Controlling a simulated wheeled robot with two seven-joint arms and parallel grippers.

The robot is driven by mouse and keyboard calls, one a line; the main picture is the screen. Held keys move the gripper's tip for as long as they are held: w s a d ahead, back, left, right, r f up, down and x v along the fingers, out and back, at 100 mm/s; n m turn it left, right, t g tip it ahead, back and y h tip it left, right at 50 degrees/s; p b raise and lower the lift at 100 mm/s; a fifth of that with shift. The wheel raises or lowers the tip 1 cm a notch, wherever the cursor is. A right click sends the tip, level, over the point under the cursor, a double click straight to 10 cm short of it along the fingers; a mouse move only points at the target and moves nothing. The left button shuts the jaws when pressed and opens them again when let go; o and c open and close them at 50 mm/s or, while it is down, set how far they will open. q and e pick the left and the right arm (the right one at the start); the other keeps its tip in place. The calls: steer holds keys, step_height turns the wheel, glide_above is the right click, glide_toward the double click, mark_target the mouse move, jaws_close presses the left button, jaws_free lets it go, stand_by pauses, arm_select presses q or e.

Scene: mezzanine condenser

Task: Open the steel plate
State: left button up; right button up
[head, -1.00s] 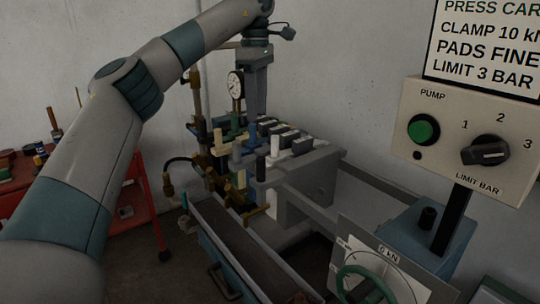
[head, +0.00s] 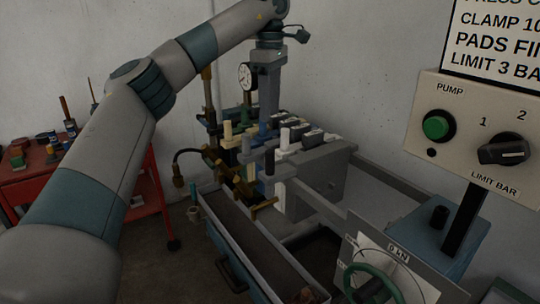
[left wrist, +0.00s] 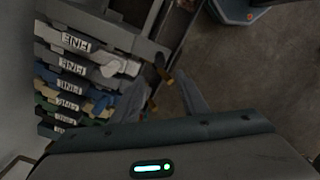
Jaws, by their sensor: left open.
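A pack of upright plates with coloured peg handles stands in the press, mid-view. A grey plate with a white peg (head: 284,140) is near its front. I cannot tell for sure which plate is the steel one. In the left wrist view, several stacked plate edges carry "FINE" labels, with a light grey one (left wrist: 85,50) near the top. My left gripper (left wrist: 163,92) is open, its two grey fingers spread beside the plate ends. My right gripper is not in view.
A pump and limit panel (head: 480,135) stands at the right, with a dial and green handwheel (head: 370,285) below. A long trough (head: 250,245) lies in front of the press. A dial gauge (head: 245,76) rises behind. A red cart (head: 150,205) is at left.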

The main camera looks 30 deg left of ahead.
mark_target(270, 154)
arm_select(q)
step_height(270, 154, down, 14)
steer(key=p, duration=0.3)
steer(key=shift+f, duration=0.2)
jaws_close()
